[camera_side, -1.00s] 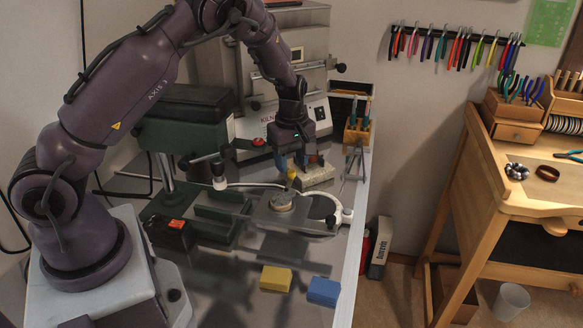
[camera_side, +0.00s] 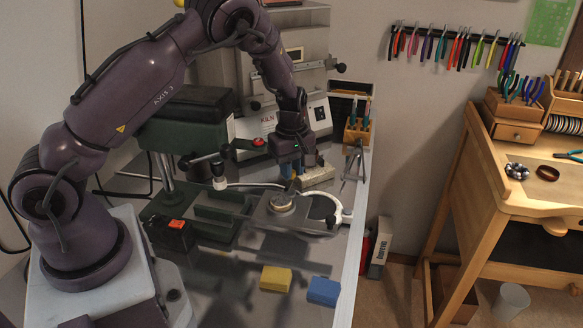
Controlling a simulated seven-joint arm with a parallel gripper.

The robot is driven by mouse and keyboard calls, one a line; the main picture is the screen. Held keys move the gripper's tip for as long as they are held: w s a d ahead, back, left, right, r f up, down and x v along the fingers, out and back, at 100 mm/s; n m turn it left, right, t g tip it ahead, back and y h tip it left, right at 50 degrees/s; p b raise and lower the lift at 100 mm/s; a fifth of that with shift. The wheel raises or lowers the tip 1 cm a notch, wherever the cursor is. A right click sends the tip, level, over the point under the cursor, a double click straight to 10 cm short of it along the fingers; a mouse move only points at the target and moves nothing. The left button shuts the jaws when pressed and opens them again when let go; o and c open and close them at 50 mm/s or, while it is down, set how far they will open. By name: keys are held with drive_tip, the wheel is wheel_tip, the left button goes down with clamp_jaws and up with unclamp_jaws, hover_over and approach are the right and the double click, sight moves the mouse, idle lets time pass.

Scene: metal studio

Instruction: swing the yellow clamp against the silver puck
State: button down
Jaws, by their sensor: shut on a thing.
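The silver puck (camera_side: 282,199) sits on a flat grey plate on the metal bench, with a brassy or tan top. Only a small part of the clamp shows between and below the fingers. The clamp looks close to the puck's far side; I cannot tell whether they touch.
A pale rough block (camera_side: 318,174) lies just right of my gripper. A white curved hose or ring (camera_side: 334,197) runs around the plate. A yellow block (camera_side: 276,279) and a blue block (camera_side: 323,291) lie at the front. The kiln (camera_side: 317,113) stands behind.

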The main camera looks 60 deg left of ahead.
drive_tip(key=m, duration=0.1)
drive_tip(key=d+m, duration=0.1)
drive_tip(key=m, duration=0.1)
drive_tip(key=w+d+m, duration=0.1)
drive_tip(key=m, duration=0.1)
drive_tip(key=shift+w, duration=0.1)
drive_tip(key=m, duration=0.1)
drive_tip(key=d+m, duration=0.1)
drive_tip(key=m, duration=0.1)
drive_tip(key=shift+w+d+m, duration=0.1)
drive_tip(key=shift+m, duration=0.2)
drive_tip(key=shift+d+m, duration=0.25)
drive_tip(key=shift+m, duration=0.4)
drive_tip(key=shift+d+m, duration=0.25)
drive_tip(key=shift+m, duration=0.4)
drive_tip(key=c, duration=1)
unclamp_jaws()
wheel_tip(320, 180, up, 13)
